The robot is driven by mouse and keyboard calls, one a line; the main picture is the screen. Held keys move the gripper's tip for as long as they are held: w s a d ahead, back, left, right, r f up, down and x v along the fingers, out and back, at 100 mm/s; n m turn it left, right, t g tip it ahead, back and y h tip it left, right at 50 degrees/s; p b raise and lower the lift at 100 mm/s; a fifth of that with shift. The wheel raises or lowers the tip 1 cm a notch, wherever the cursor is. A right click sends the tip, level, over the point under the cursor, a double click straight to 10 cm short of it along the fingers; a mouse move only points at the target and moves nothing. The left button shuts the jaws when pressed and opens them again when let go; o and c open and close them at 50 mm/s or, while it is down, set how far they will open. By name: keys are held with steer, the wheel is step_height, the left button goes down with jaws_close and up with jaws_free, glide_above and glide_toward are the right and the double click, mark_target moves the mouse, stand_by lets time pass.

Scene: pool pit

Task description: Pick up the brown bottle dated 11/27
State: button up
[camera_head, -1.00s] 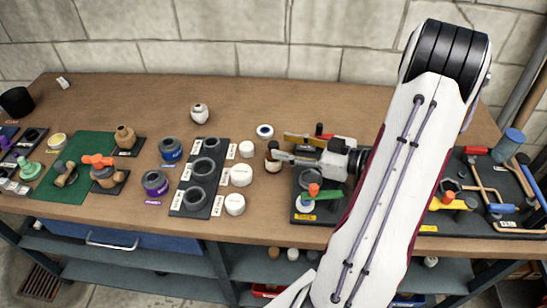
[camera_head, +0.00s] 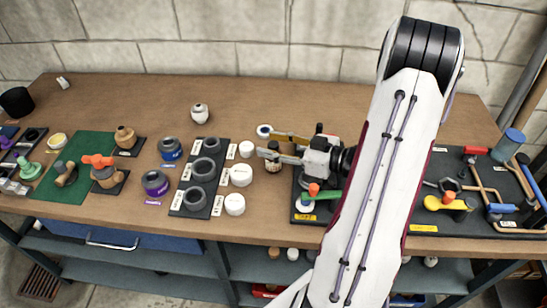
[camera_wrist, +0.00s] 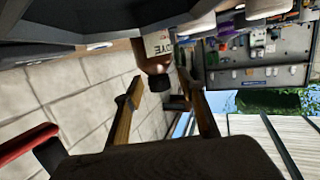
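The brown bottle (camera_head: 273,166) stands upright on the bench, with a pale label and its top partly hidden by my gripper's near finger. In the wrist view the brown bottle (camera_wrist: 155,62) appears sideways, with a black cap and a white label; the date cannot be read. My gripper (camera_head: 269,144) is open, its fingers pointing left at the height of the bottle's top. In the wrist view the two fingers of my gripper (camera_wrist: 160,84) are spread, with the bottle's cap between them. I cannot tell whether either finger touches it.
White lids (camera_head: 241,175) and a black holder with grey rings (camera_head: 203,168) stand close to the left. A white-and-blue round item (camera_head: 264,131) sits just behind. A black board with a green-handled valve (camera_head: 318,197) lies to the right.

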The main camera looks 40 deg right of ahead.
jaws_close()
steer(key=shift+r, duration=0.1)
steer(key=shift+r, duration=4.95)
